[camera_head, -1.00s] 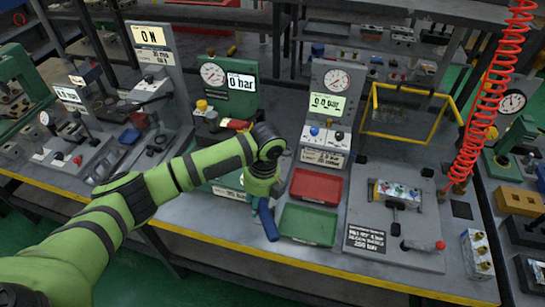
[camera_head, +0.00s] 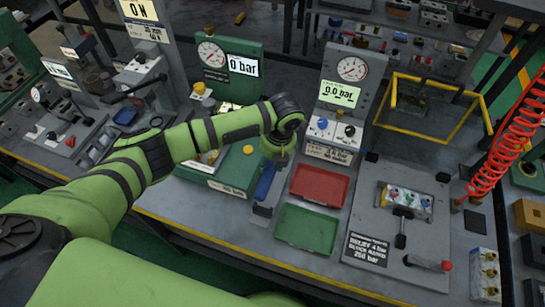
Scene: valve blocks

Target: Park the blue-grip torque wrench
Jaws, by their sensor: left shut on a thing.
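My left gripper (camera_head: 273,162) points down over the bench, just left of the red tray. It is shut on the torque wrench, whose blue grip (camera_head: 265,181) shows just below it. The rest of the wrench is hidden by my gripper and wrist. A small grey holder or plate (camera_head: 264,211) lies on the bench just in front of the blue grip; I cannot tell whether the wrench touches it. My right gripper is out of view.
A red tray (camera_head: 320,186) and a green tray (camera_head: 307,230) lie right of my gripper. A green gauge unit (camera_head: 238,175) is left, a grey gauge panel (camera_head: 352,85) behind. A grey plate holds a valve block (camera_head: 405,200). A red coiled hose (camera_head: 510,150) hangs right.

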